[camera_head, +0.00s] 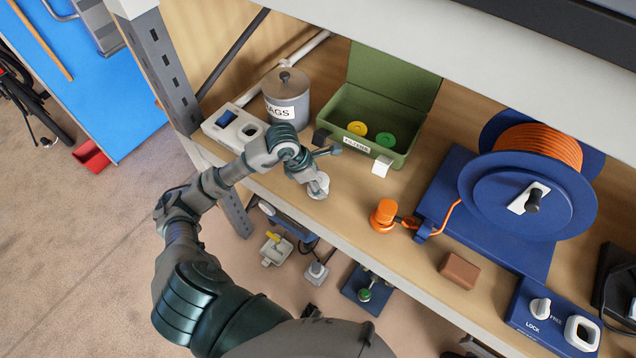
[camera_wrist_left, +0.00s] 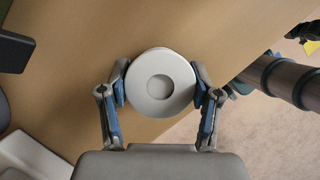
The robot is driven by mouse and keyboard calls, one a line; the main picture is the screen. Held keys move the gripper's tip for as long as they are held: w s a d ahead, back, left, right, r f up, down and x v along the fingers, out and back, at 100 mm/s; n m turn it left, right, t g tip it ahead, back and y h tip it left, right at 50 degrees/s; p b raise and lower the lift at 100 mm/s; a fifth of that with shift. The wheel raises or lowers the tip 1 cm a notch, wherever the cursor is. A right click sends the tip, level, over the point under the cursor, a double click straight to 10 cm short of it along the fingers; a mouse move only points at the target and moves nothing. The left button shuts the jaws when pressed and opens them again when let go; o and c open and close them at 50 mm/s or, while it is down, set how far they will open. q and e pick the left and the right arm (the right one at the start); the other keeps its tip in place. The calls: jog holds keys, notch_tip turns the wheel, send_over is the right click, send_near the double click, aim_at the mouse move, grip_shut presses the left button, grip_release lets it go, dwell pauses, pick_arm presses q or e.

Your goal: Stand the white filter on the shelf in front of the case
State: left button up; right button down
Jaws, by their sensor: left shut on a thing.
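The white filter (camera_head: 318,188) is a small round white piece, seen in the head view near the front part of the shelf (camera_head: 345,215). My left gripper (camera_head: 316,180) is shut on it. In the wrist view the filter (camera_wrist_left: 160,83) shows its round face with a recessed centre, between the two fingers of the left gripper (camera_wrist_left: 161,88). I cannot tell whether its base touches the shelf. The green case (camera_head: 403,150) stands open farther back to the right, with a yellow disc (camera_head: 357,128) and a green disc (camera_head: 385,140) inside. My right gripper is not in view.
A grey lidded tin (camera_head: 287,98) stands behind left. An orange plug (camera_head: 384,215), blue cable reel (camera_head: 528,195) and brown block (camera_head: 459,270) lie to the right. Bare shelf lies between filter and plug.

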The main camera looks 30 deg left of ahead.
pick_arm(q)
jog(key=shift+f, duration=0.45)
jog(key=o, duration=1.3)
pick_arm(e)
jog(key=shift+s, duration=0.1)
pick_arm(q)
jog(key=v, duration=1.2)
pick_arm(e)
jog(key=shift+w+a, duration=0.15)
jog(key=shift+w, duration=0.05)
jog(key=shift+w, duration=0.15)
